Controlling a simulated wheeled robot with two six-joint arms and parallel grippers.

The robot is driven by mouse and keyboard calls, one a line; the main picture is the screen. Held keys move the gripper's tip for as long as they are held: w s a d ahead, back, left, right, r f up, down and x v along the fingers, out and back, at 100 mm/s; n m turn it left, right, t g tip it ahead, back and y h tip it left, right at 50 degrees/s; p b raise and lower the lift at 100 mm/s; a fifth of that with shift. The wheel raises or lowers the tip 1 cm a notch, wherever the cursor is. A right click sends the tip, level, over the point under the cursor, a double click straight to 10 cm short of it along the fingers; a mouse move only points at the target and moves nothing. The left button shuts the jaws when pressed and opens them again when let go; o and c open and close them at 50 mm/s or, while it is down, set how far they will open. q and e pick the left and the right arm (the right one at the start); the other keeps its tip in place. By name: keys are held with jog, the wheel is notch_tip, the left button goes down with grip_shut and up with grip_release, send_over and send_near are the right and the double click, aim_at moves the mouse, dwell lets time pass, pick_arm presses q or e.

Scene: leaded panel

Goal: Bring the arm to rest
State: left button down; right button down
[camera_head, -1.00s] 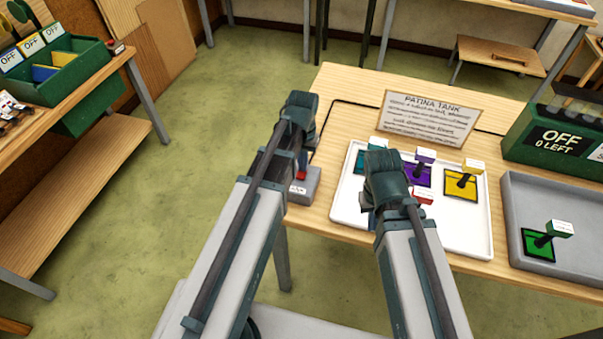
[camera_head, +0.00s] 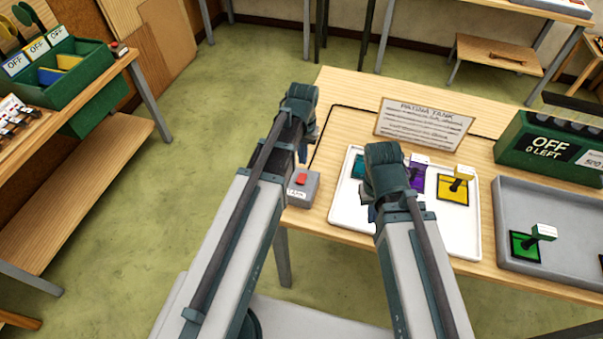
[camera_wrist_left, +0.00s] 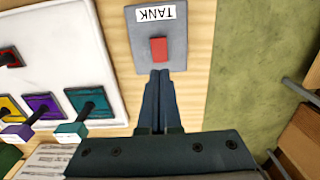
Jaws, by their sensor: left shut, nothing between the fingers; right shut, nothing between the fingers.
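My left gripper (camera_head: 303,150) is above the near left part of the table, pointing down, shut and empty. In the left wrist view its fingers (camera_wrist_left: 160,75) are together, with their tips just beside the red button in the picture. That button sits on a grey box marked TANK (camera_head: 303,188), which also shows in the left wrist view (camera_wrist_left: 175,25). I cannot tell the height of the tips above it. My right gripper (camera_head: 370,213) is over the white tray (camera_head: 345,205), shut; its own wrist hides most of it.
Teal, purple (camera_head: 417,173) and yellow (camera_head: 453,188) handled pieces stand in the white tray. A grey tray (camera_head: 575,205) holds a green piece (camera_head: 523,246). Behind are a PATINA TANK sign (camera_head: 425,123) and a green OFF box (camera_head: 550,145). Green floor left of the table is clear.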

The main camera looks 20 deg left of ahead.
pick_arm(q)
jog(key=shift+r, duration=0.4)
jog(key=shift+s+d+f, duration=0.1)
jog(key=shift+s+d, duration=0.05)
jog(key=s+d+f+m+y+b, duration=0.1)
jog(key=s+d+f+m+b, duration=0.2)
jog(key=s+d, duration=0.7)
jog(key=s+f+b, duration=0.1)
jog(key=s, duration=0.3)
jog(key=shift+d, duration=0.15)
